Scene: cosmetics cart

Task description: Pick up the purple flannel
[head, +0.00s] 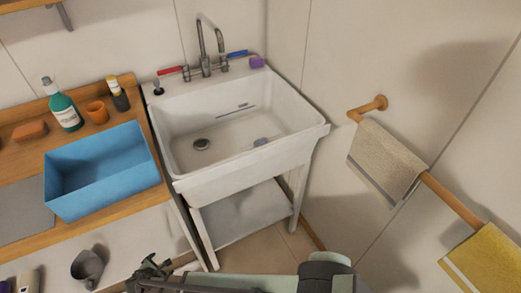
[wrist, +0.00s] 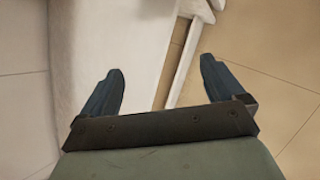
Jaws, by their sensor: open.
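A small purple item (head: 257,62) lies on the sink's back right corner, by the blue tap handle; I cannot tell if it is a flannel or a sponge. A small greyish-purple item (head: 261,142) lies in the right of the basin.
The white sink (head: 235,173) stands on a frame with a lower shelf (head: 240,215). Left are a blue bin (head: 105,198), green bottle (head: 65,110), orange cup (head: 97,112) and grey mug (head: 88,268). A wooden rail (head: 437,187) holds beige (head: 385,160) and yellow towels (head: 487,262).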

